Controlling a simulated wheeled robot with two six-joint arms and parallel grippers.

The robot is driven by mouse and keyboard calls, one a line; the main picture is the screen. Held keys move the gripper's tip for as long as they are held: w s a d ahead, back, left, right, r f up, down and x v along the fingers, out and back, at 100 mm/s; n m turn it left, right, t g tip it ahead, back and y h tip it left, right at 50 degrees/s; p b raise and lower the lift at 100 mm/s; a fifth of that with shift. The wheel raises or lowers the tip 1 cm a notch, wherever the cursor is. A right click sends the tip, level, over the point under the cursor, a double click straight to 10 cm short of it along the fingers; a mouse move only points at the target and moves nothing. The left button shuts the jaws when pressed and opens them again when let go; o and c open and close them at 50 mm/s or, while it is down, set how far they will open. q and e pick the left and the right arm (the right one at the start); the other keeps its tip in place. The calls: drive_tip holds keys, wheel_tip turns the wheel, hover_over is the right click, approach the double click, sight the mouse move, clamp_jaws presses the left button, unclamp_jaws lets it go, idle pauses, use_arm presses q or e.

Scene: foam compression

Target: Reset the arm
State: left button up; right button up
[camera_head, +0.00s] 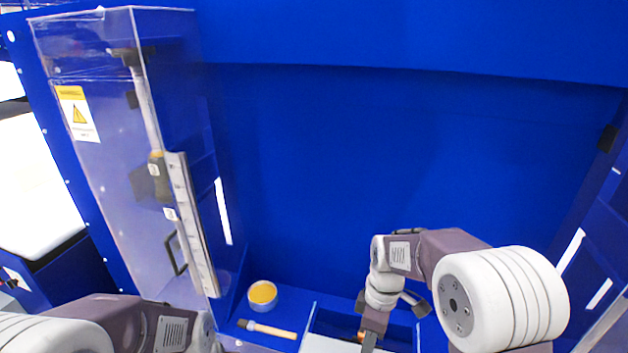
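My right arm comes in from the lower right, and its gripper (391,304) is over the lower middle of the blue workspace. Two dark fingertips show spread apart on either side of the white wrist, with nothing visible between them. My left arm (130,322) lies along the bottom left corner. Its far end is cut off by the bottom edge, so the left gripper is out of the picture.
A tall clear enclosure (105,170) with a warning label (77,113) stands at left. A cup with yellow contents (262,294) and a wooden-handled brush (268,329) are on the blue floor. A recessed dark bin (398,338) lies under my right gripper. The blue back wall is clear.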

drive_tip(key=s+d+f+m+t, duration=0.2)
drive_tip(key=s+d+m, duration=0.2)
drive_tip(key=s+m, duration=0.5)
drive_tip(key=m, duration=0.4)
drive_tip(key=shift+s+d+f+m+h, duration=0.2)
drive_tip(key=shift+d+f+m+h, duration=0.1)
drive_tip(key=shift+d, duration=0.1)
use_arm(q)
drive_tip(key=shift+s, duration=0.2)
use_arm(e)
drive_tip(key=shift+s+r, duration=0.1)
drive_tip(key=shift+s, duration=0.05)
use_arm(q)
drive_tip(key=shift+w, duration=0.1)
